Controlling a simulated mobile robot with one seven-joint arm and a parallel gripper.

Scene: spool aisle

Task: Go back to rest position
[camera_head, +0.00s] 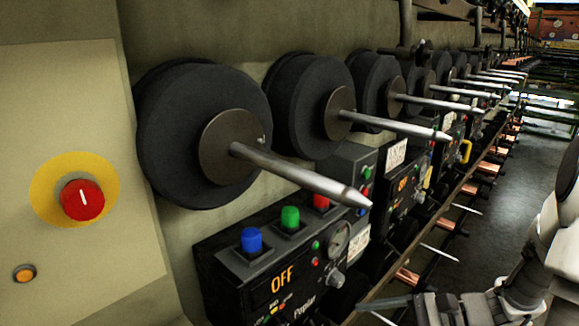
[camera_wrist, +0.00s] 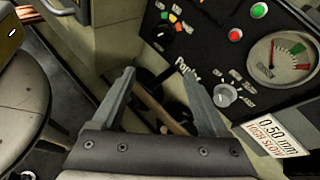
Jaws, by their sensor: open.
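My gripper (camera_head: 368,310) shows at the bottom right of the head view, low in front of the machine row and below the nearest spindle. It also shows in the wrist view (camera_wrist: 159,82), with its two fingers spread and nothing between them. Behind the fingers is a pale machine wall beside a black control panel (camera_wrist: 215,45). Part of my white and grey arm reaches in from the right in the head view. I see no object held.
Several black spools with metal spindles (camera_head: 300,175) stick out along the wall. A control box (camera_head: 240,285) reads OFF below the nearest. A red emergency button (camera_head: 82,200) is at left. The aisle floor (camera_head: 500,210) at right looks clear.

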